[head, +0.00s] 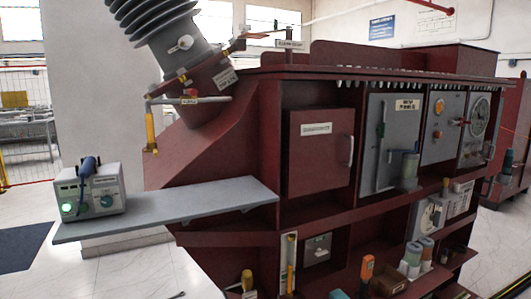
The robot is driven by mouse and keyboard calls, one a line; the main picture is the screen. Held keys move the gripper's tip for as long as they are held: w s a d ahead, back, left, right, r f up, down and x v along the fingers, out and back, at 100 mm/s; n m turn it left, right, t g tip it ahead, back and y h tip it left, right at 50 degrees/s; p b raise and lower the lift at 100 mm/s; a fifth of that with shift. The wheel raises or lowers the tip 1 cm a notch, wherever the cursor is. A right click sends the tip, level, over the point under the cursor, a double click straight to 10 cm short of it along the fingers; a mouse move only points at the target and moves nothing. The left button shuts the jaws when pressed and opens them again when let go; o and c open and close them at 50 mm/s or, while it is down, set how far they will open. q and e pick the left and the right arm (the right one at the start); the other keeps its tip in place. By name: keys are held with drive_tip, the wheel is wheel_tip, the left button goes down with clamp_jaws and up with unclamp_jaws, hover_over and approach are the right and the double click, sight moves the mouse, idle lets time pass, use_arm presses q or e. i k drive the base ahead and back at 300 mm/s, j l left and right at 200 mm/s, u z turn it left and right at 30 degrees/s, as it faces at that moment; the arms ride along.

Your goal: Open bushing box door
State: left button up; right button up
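A dark red box door (315,165) with a white label sits in the upper left bay of the red transformer cabinet (225,165). Its pale upright handle (350,151) is on the right side. The door looks shut, though a small gap would be hard to see. I cannot read its label well enough to tell whether it names the bushing box. A grey door (379,170) with a dark handle is in the bay to its right. Neither of my grippers shows in the head view.
A grey shelf (190,203) juts out left of the door, with a test device (92,190) on its end. A ribbed bushing (155,20) rises above. Tools and cups, including an orange-topped tool (367,267), fill the lower shelves.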

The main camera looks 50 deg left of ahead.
sight(321, 142)
drive_tip(key=u, duration=1.05)
